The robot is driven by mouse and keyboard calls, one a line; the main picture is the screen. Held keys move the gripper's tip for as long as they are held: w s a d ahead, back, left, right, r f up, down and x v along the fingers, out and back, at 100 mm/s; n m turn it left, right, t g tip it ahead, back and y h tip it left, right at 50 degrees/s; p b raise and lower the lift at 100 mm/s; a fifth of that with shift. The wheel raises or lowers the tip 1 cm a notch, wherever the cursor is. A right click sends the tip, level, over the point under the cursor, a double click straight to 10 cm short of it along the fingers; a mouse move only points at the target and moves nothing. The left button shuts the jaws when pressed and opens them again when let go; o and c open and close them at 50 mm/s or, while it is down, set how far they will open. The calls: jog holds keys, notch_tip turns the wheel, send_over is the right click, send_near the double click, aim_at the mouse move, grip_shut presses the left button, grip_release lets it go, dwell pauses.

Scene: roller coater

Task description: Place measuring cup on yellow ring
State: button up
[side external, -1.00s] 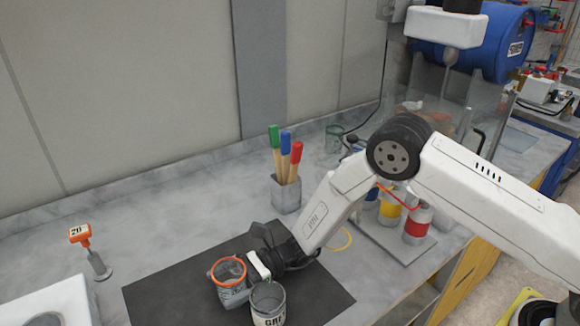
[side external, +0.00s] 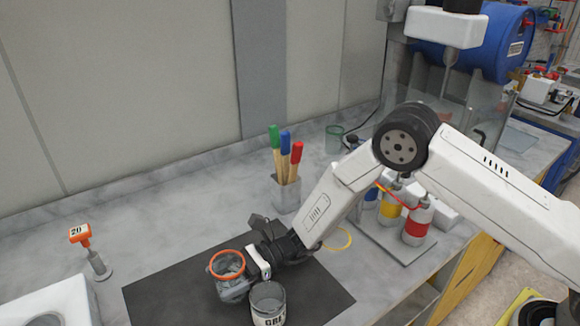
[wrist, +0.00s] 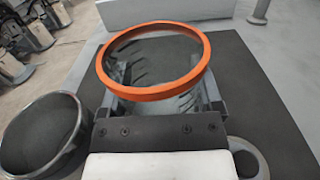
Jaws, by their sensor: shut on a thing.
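The measuring cup (side external: 228,268) is clear with an orange rim. My gripper (side external: 232,287) is shut around its body, over the dark mat. In the wrist view the cup's orange rim (wrist: 157,92) is in front of my gripper (wrist: 162,106), with a finger on each side of the cup. The cup looks upright and slightly above the mat; the exact gap under it is hidden. The yellow ring (side external: 351,238) lies on the bench right of the mat, behind my arm, which hides part of it.
A jar labelled GREY (side external: 268,304) stands on the dark mat (side external: 170,285) close beside the cup. A holder (side external: 287,193) with coloured-handled brushes stands behind. Bottles with yellow and red bands (side external: 416,225) stand on a plate right of the ring.

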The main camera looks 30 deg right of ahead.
notch_tip(320, 180, up, 8)
dwell(0.5)
jog(key=shift+w, duration=0.1)
dwell(0.4)
